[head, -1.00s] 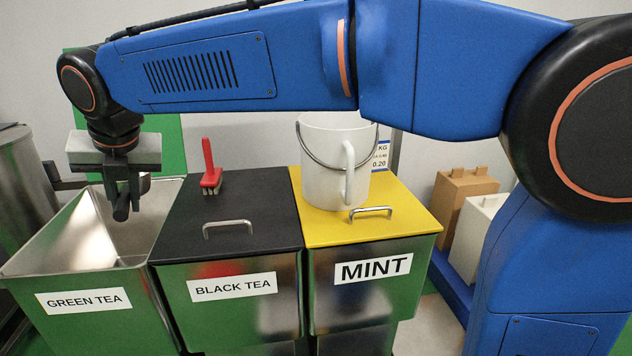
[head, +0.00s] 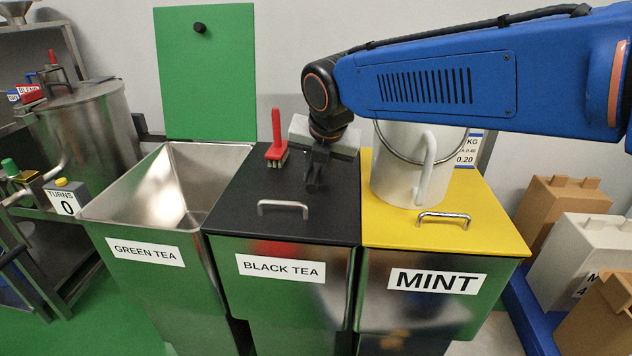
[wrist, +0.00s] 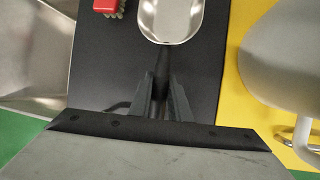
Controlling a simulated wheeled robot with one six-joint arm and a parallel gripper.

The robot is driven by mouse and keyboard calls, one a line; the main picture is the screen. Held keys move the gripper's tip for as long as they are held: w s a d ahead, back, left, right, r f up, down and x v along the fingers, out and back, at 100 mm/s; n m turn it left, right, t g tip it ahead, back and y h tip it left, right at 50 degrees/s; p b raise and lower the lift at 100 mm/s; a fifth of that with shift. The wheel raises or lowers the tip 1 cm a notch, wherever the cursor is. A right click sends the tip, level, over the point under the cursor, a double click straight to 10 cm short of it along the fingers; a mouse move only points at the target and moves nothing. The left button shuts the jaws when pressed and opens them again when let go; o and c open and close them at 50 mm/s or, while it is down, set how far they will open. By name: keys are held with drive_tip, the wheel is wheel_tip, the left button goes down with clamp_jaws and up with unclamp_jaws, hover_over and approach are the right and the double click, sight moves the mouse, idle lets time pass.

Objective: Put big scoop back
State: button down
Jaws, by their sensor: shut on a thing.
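The big metal scoop (wrist: 170,20) shows in the wrist view, its bowl pointing away from my gripper (wrist: 161,95). My gripper is shut on its dark handle (wrist: 161,68). In the head view my gripper (head: 314,178) is over the black lid (head: 335,212) of the BLACK TEA bin, near the lid's right side. The scoop bowl is hidden behind my gripper there. I cannot tell whether the scoop touches the lid.
A red brush (head: 276,140) lies on the black lid, left of my gripper. A white bucket (head: 400,170) stands on the yellow MINT lid (head: 490,215) to the right. The GREEN TEA bin (head: 150,225) is open on the left. Boxes (head: 570,205) stand at far right.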

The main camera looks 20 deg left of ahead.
drive_tip(key=shift+f, duration=1.2)
drive_tip(key=shift+a+f, duration=0.1)
drive_tip(key=shift+f, duration=0.4)
drive_tip(key=c, duration=1.7)
unclamp_jaws()
drive_tip(key=shift+o, duration=0.2)
drive_tip(key=shift+r, duration=0.15)
drive_tip(key=v, duration=1.2)
drive_tip(key=shift+r, duration=0.35)
drive_tip(key=shift+s, duration=0.1)
